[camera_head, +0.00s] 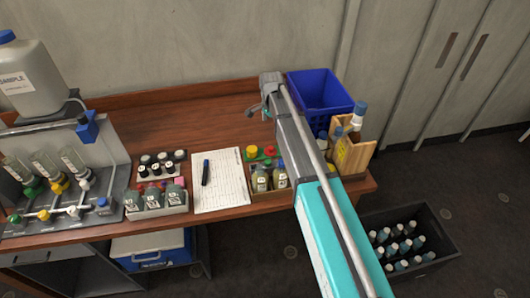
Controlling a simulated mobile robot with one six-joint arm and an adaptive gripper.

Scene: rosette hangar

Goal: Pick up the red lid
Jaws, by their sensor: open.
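A small red lid (270,150) lies on the wooden desk, just behind a small tray of bottles. A yellow lid (252,151) is to its left, and something green shows close beside the red lid. My gripper (256,112) is open and empty, above the desk behind the lids. It is apart from the red lid. My arm comes in from the lower right and hides part of the desk to the right of the lids.
The bottle tray (266,190) stands in front of the lids. A clipboard sheet (219,180) with a pen lies to the left. A blue basket (320,88) and a wooden bottle holder (360,157) are at the right. The back middle of the desk (190,110) is clear.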

